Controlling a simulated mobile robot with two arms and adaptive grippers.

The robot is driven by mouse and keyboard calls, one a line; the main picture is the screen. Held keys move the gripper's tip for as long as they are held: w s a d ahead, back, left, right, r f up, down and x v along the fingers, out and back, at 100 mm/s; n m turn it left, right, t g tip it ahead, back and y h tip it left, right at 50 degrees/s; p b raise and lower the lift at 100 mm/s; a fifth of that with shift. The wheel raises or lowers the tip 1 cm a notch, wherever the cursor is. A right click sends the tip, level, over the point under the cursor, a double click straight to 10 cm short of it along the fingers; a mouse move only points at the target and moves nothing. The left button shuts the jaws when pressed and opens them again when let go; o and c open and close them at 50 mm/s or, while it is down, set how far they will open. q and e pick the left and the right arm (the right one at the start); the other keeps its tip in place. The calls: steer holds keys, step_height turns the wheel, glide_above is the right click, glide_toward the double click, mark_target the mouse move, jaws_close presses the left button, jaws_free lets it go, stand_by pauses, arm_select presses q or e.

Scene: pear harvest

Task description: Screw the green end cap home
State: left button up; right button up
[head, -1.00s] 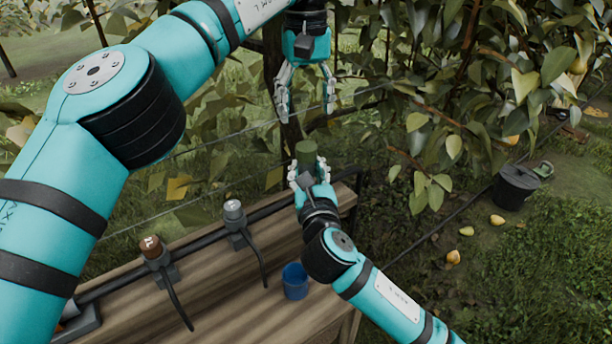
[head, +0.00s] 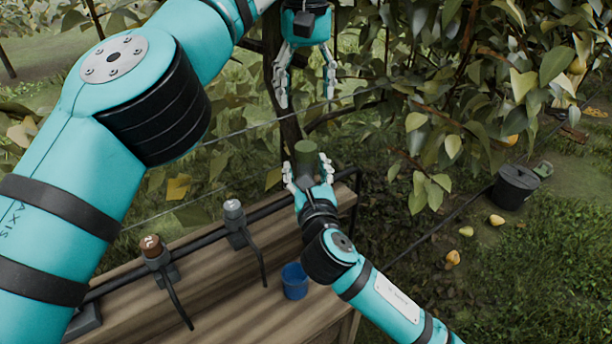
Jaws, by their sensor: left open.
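A dull green cylinder (head: 306,154), which looks like the end cap, stands upright between the fingers of my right gripper (head: 307,171). The fingers lie on either side of it. I cannot tell whether they press on it, or whether its lower end, hidden by the gripper, sits on anything. My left gripper (head: 304,94) is above it, pointing down, open and empty, with clear space between its fingertips and the cylinder.
A wooden bench (head: 235,309) carries a dark pipe with a brown-topped fitting (head: 152,246) and a grey-topped fitting (head: 234,212). A blue cup (head: 294,281) stands near its right end. Leafy branches (head: 440,120) crowd the right. A dark bucket (head: 514,187) and pears (head: 466,231) are on the grass.

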steer(key=s+d, duration=0.2)
steer(key=s, duration=0.9)
steer(key=shift+s, duration=0.4)
